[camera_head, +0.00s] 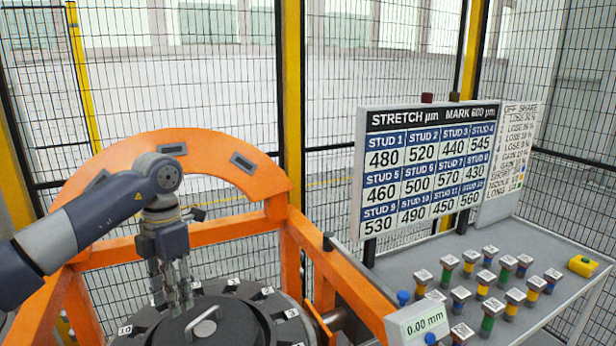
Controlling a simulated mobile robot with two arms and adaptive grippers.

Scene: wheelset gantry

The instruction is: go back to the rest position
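My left arm comes in from the left and bends down at the wrist. My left gripper (173,297) points downward above the left part of a dark round flange (235,325), close to its curved metal handle (203,322). The fingers look close together, with no object clearly seen between them. From this angle I cannot tell whether they are open or shut, or whether the tips touch the flange. My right gripper is not in view.
An orange gantry frame (350,292) surrounds the flange, with its arch behind my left arm. Mesh fencing stands behind.

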